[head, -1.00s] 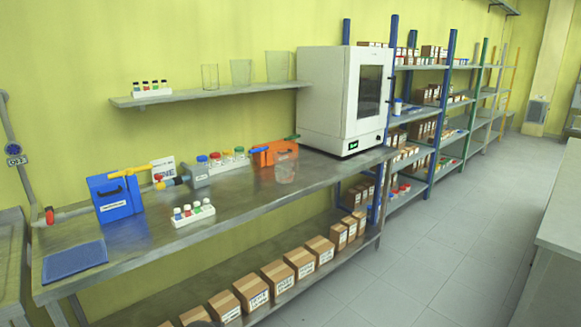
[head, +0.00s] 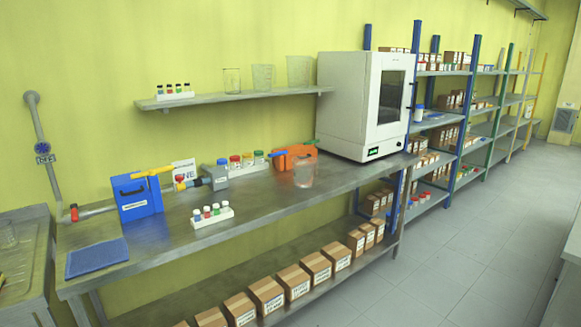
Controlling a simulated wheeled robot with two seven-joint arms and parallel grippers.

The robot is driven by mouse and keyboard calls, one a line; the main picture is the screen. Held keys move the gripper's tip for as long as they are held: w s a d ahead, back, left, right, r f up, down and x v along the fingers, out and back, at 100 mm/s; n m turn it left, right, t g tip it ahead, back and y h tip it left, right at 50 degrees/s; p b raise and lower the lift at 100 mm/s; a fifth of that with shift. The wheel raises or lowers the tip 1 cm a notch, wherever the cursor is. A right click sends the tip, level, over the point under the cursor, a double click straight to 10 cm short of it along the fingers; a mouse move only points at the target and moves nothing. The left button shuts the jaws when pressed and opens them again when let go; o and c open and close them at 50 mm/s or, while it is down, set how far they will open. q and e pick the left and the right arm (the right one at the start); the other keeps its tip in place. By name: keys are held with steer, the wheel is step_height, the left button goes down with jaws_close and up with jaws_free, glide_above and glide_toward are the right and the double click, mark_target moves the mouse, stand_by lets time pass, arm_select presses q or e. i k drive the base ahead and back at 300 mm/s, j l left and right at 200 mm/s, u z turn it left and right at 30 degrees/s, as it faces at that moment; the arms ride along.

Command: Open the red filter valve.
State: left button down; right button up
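A small red valve-like fitting (head: 74,212) sits on the grey pipe at the left end of the steel bench, left of a blue box (head: 138,197). It is too small to tell whether it is open or shut. A second small red part (head: 180,180) shows on the fitting right of the blue box, beside a grey block (head: 215,176). A yellow lever (head: 152,172) lies across the top of the blue box. Neither of my grippers is in view.
The bench (head: 165,240) holds a blue mat (head: 97,258), a vial rack (head: 212,217), an orange box (head: 295,155), a glass beaker (head: 304,173) and a white oven (head: 362,105). A sink (head: 22,265) stands at the left. Boxes fill the lower shelf. The floor (head: 440,265) at right is clear.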

mark_target(74, 207)
steer(key=j+u, duration=0.1)
steer(key=u, duration=1.3)
